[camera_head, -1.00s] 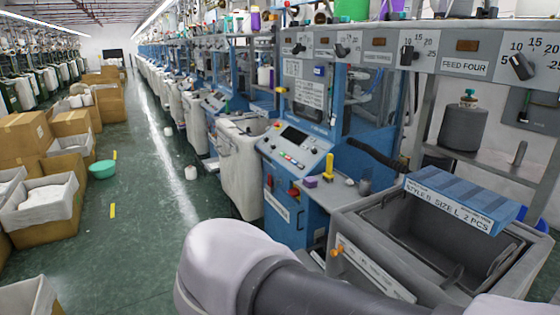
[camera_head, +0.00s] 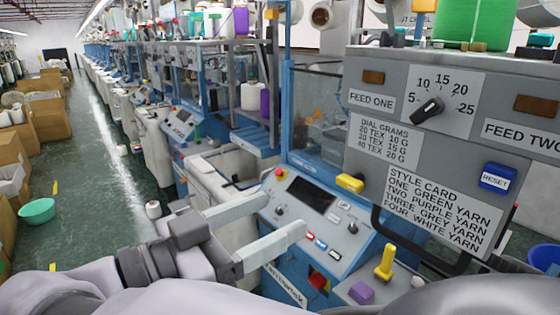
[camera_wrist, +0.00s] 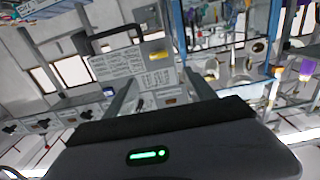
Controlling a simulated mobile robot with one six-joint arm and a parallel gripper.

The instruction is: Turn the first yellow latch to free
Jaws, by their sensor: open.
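A yellow latch (camera_head: 349,183) sits at the lower left edge of the grey feed panel (camera_head: 365,215), lying roughly sideways. It also shows in the wrist view (camera_wrist: 158,55), beyond the fingers and near the panel's label cards. My gripper (camera_head: 284,215) is open, its two pale fingers apart with nothing between them. In the head view the fingertips point toward the panel and appear left of and below the latch, apart from it. The wrist view also shows the open fingers (camera_wrist: 162,82).
A blue control console (camera_head: 310,215) stands behind and below my fingers. A yellow T-shaped handle (camera_head: 385,262) and a purple block (camera_head: 361,292) are on the ledge at its right. A dial (camera_head: 427,110) and a blue reset button (camera_head: 497,178) are on the panel. The aisle floor (camera_head: 100,190) lies left.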

